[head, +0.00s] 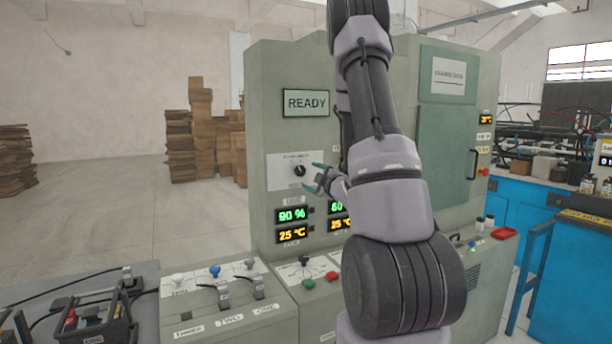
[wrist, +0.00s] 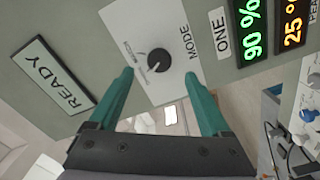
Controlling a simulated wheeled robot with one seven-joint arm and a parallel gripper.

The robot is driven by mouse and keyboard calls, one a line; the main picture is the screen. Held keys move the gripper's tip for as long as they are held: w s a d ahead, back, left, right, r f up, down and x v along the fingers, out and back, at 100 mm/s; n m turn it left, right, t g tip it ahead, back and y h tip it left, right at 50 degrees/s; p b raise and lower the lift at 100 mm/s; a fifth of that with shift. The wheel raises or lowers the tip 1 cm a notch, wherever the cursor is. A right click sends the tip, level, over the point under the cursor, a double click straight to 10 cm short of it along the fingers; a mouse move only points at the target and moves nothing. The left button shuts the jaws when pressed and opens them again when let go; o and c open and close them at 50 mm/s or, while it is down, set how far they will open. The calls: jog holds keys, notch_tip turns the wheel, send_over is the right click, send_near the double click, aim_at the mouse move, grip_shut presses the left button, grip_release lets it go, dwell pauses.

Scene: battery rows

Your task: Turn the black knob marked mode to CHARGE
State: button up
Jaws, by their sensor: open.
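The black mode knob (head: 299,171) is on a white plate (head: 281,181) on the front of the green cabinet. In the wrist view the knob (wrist: 159,61) shows with a pale pointer line, and the word MODE is printed beside it. The small position labels are too blurred to read. My gripper (head: 318,176) is open, with teal fingers. It is just to the right of the knob in the head view. In the wrist view the fingertips (wrist: 159,73) are spread on either side of the knob, and I see no contact.
A READY sign (head: 306,102) is above the knob. Green and orange displays (head: 292,214) are below it. A lower console (head: 222,300) with levers and buttons juts out in front. Stacked cardboard (head: 201,130) stands far back left, with open floor before it.

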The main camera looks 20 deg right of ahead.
jog(key=shift+s+d, duration=0.1)
jog(key=shift+s, duration=2.3)
jog(key=shift+w, duration=0.1)
jog(key=s+a+r+m+g+h, duration=0.3)
jog(key=r+m+g, duration=0.2)
jog(key=r+m, duration=0.45)
jog(key=s+a+r+m+g+y, duration=0.1)
jog(key=s+a+m+g+y, duration=0.1)
jog(key=s+a, duration=0.6)
jog(key=s+a+r+m+g+y, duration=0.2)
jog(key=s+a+m, duration=0.3)
jog(key=s, duration=0.9)
jog(key=a+g, duration=0.1)
jog(key=a, duration=0.2)
jog(key=shift+r+g, duration=0.2)
jog(key=shift+g, duration=0.2)
jog(key=shift+d, duration=0.1)
